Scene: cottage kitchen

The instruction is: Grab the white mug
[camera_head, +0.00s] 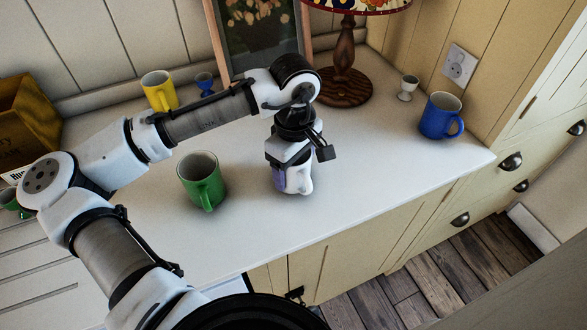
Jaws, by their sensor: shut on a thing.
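The white mug (301,183) stands on the pale counter (365,165), near the middle of the view. My gripper (288,178) points down at it from above and is shut on it.
A green mug (202,182) stands to the left of my gripper. A yellow mug (159,90), a small blue cup (204,83), a picture frame (216,40) and a lamp (345,75) stand behind. A white egg cup (407,88) and a blue mug (440,117) stand right. The counter's front edge is close.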

